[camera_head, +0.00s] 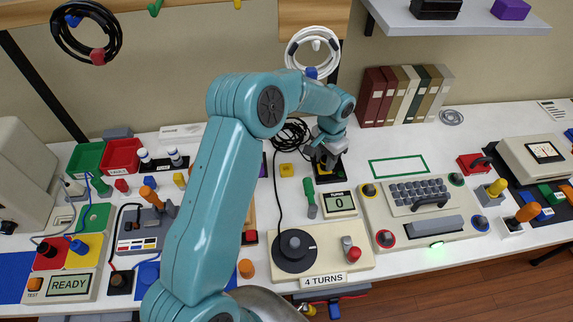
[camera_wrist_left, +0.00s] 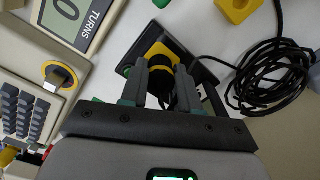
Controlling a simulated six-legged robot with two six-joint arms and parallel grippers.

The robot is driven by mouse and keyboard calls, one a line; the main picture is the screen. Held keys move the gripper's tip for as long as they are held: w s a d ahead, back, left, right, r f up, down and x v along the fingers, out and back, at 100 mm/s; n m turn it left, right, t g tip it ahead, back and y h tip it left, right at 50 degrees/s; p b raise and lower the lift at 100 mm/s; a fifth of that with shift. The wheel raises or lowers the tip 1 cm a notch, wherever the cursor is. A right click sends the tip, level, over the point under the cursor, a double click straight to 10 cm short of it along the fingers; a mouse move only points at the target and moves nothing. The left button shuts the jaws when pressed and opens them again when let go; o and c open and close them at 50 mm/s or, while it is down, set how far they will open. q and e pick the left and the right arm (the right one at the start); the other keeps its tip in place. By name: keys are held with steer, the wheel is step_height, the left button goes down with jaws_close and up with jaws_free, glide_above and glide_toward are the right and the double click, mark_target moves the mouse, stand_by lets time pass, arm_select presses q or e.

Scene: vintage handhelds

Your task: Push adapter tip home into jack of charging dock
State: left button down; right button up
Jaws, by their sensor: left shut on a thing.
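The charging dock (camera_head: 330,178) is a black base with yellow on it, on the table right of the coiled black cable. It also shows in the wrist view (camera_wrist_left: 196,66), partly covered by my fingers. My left gripper (camera_head: 322,158) is over the dock. In the wrist view its two grey fingers (camera_wrist_left: 161,78) are shut on the adapter (camera_wrist_left: 161,60), a small dark body with a yellow band, right against the dock's yellow part. The adapter tip and the jack are hidden, so I cannot tell how deep the tip sits. My right gripper is not in view.
The coiled black cable (camera_wrist_left: 268,75) lies beside the dock. A yellow block (camera_head: 287,170) stands left of it. The turns counter (camera_head: 340,203) reading 0 and the keyboard panel (camera_head: 420,225) are close by. Binders (camera_head: 405,95) stand behind.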

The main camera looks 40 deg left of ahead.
arm_select(q)
steer(key=shift+f, duration=0.4)
steer(key=c, duration=0.8)
jaws_free()
steer(key=shift+c, duration=1.2)
steer(key=shift+r, duration=0.15)
steer(key=shift+r+p, duration=1.95)
steer(key=shift+r, duration=1.45)
